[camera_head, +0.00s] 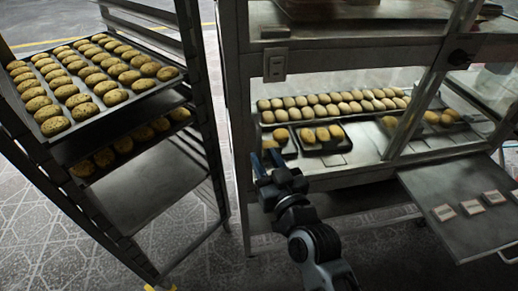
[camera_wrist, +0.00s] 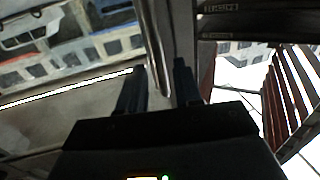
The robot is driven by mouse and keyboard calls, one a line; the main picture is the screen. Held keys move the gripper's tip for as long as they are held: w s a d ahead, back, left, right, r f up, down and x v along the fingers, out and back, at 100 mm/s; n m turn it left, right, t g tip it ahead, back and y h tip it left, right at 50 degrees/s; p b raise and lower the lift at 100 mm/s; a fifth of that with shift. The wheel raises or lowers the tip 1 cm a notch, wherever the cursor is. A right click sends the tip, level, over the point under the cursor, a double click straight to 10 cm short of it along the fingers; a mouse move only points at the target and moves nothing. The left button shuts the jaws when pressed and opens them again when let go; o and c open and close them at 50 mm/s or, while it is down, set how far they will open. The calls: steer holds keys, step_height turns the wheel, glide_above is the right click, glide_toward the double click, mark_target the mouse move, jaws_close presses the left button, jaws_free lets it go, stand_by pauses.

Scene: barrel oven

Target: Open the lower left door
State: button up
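The metal and glass cabinet (camera_head: 276,66) stands right of centre in the head view. Its lower left section shows trays of buns, and I cannot clearly tell the door's outline or handle there. My gripper (camera_head: 266,163) is at the left front edge of this section, below the level of the buns. In the wrist view the two dark fingers of my gripper (camera_wrist: 160,85) are apart. A thin upright metal bar (camera_wrist: 154,45) runs down into the gap between them. Whether the fingers touch it cannot be told.
A tall rack (camera_head: 196,60) with trays of cookies (camera_head: 85,75) stands close on the left. A narrow strip of tiled floor (camera_head: 225,262) lies between rack and cabinet. A flat shelf (camera_head: 450,190) with small cards juts out at the right.

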mark_target(261, 151)
steer(key=shift+x, duration=2.05)
steer(key=shift+d, duration=0.1)
steer(key=shift+c, duration=0.2)
jaws_close()
